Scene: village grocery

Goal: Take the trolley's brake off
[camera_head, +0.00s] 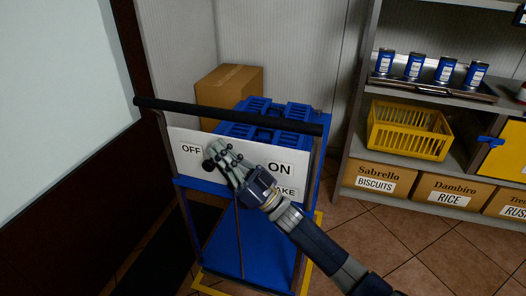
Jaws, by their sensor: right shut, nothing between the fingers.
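The blue trolley (220,240) stands ahead of me with a black push handle (230,116) across its top. Below the handle is a white brake panel (185,163) lettered OFF on the left and ON on the right, with a partly covered label ending in "AKE". My right gripper (215,155) is shut and empty in front of the panel, its fingertips between OFF and ON and nearer to OFF. I cannot tell whether the fingers touch the panel. My left gripper is not in view.
The trolley carries a cardboard box (229,88) and blue crates (268,115). A shelf (360,133) at the right holds blue cans (414,66), a yellow basket (408,130) and labelled boxes (378,180). Yellow floor marking (318,220) runs beside the trolley; tiled floor (400,240) is clear at right.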

